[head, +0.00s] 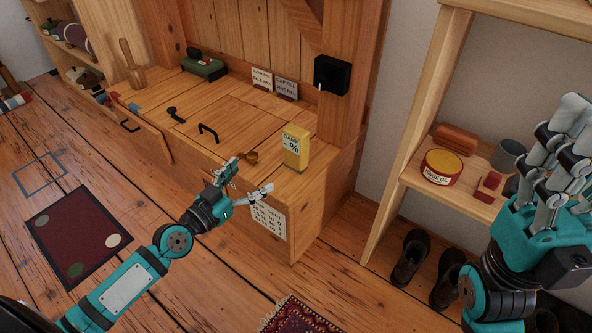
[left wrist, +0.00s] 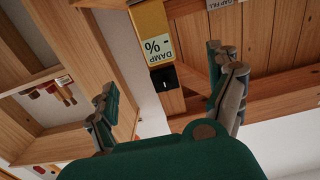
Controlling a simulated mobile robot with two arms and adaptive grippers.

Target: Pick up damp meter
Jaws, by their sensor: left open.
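The damp meter (head: 295,147) is a yellow box with a pale label reading "DAMP %". It stands upright near the right front corner of the wooden bench top. It also shows upside down in the left wrist view (left wrist: 152,32), beyond the gap between the fingers. My left gripper (head: 253,178) is open and empty at the bench's front edge, left of the meter and apart from it. Its spread fingers also show in the left wrist view (left wrist: 165,92). My right gripper (head: 562,135) is at the right edge, far from the meter; its finger opening is unclear.
A brass-coloured object (head: 248,157) lies near the left fingers. A black box (head: 332,75) is fixed to the post behind the meter. Two cards (head: 274,84) and a green case (head: 203,67) stand farther back. A shelf (head: 408,172) with a tin (head: 441,170) is at right.

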